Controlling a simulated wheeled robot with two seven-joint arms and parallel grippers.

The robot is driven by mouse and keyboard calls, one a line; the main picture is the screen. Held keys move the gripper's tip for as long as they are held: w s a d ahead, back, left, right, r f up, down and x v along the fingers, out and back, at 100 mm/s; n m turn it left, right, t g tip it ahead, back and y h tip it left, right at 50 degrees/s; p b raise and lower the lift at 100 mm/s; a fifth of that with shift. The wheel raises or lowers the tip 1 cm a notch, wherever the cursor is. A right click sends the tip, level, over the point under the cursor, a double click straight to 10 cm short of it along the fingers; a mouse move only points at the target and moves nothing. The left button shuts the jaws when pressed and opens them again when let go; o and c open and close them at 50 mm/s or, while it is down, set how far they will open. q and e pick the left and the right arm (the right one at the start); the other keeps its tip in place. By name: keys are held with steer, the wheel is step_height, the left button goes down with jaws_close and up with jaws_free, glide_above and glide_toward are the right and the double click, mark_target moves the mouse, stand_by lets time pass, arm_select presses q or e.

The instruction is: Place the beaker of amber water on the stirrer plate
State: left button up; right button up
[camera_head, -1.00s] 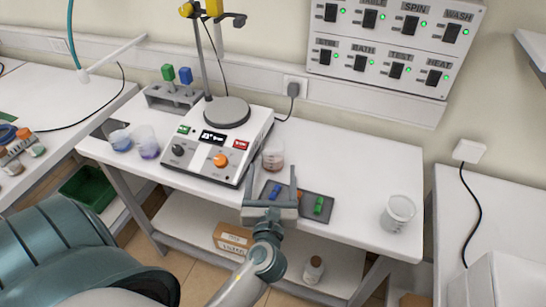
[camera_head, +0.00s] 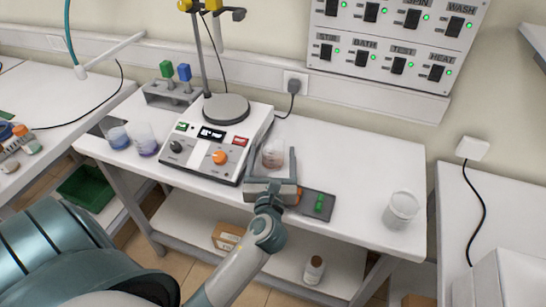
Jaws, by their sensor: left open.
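The beaker of amber water (camera_head: 274,153) stands upright on the white table, just right of the stirrer. It holds a brownish liquid. The stirrer has a round grey plate (camera_head: 226,108) on top, with nothing on it, and knobs and a display on its front. My left gripper (camera_head: 272,168) is open, with its fingers on either side of the beaker. Whether the fingers touch the glass I cannot tell. The gripper hides the beaker's lower front. My right gripper is not in view.
A dark tray (camera_head: 317,214) with a green item lies just right of my gripper. An empty-looking beaker (camera_head: 401,209) stands at the table's right. A stand pole (camera_head: 199,60) rises behind the plate.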

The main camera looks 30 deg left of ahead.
arm_select(q)
steer(key=shift+w+a, duration=0.35)
steer(key=shift+w, duration=0.2)
steer(key=shift+r, duration=0.1)
steer(key=c, duration=1.4)
steer(key=shift+c, duration=0.2)
steer(key=shift+r, duration=0.1)
steer(key=shift+r, duration=0.55)
steer(key=s+d+r, duration=0.2)
steer(key=d+r, duration=0.7)
steer(key=d, duration=0.2)
steer(key=shift+s+d+r+b, duration=0.2)
steer(key=shift+s+r+b, duration=0.15)
steer(key=shift+s+b, duration=0.1)
